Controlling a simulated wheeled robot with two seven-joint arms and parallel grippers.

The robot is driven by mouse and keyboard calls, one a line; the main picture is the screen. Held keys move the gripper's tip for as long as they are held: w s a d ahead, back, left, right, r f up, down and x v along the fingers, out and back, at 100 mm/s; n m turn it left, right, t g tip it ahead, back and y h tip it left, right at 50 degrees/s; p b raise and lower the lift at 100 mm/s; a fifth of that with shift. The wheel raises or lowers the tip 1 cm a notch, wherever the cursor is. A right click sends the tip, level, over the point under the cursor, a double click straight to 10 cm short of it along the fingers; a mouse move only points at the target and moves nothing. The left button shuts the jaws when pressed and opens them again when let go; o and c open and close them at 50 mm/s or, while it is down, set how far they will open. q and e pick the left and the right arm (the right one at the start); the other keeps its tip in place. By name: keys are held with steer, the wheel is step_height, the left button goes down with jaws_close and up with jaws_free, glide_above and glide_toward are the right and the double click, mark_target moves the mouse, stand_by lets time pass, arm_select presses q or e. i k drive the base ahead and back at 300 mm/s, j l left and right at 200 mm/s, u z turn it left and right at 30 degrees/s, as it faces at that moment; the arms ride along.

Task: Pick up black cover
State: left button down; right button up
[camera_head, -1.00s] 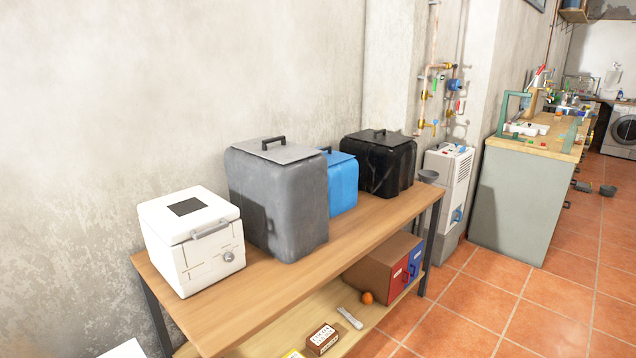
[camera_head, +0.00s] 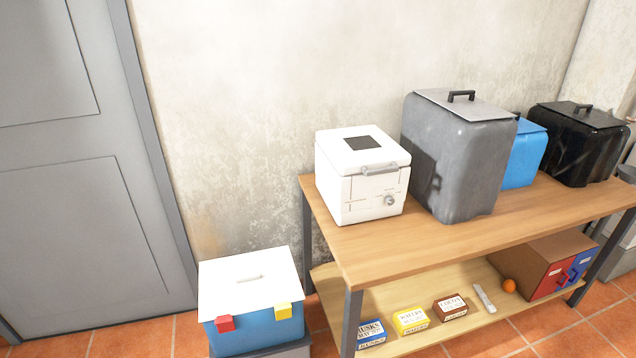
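A black cover (camera_head: 577,143), box-shaped with a flat lid and a handle on top, stands at the far right end of the wooden table (camera_head: 400,247). A blue cover (camera_head: 526,153) stands to its left, partly hidden behind a larger grey cover (camera_head: 457,155) with a dark handle. What is under the covers is hidden. Neither of my grippers shows in the head view.
A white box-like appliance (camera_head: 362,177) stands at the table's left end. The lower shelf holds small cartons, an orange ball (camera_head: 509,286) and a brown box with red and blue doors (camera_head: 545,268). A blue bin with a white lid (camera_head: 252,294) stands left of the table, near a grey door (camera_head: 88,170).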

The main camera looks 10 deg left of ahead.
mark_target(586, 144)
steer(key=i+l, duration=0.15)
steer(key=l, duration=0.15)
steer(key=i+l, duration=0.1)
steer(key=l, duration=0.2)
steer(key=i+l+u, duration=0.1)
steer(key=l, duration=0.2)
steer(key=i+l, duration=0.15)
steer(key=l, duration=0.2)
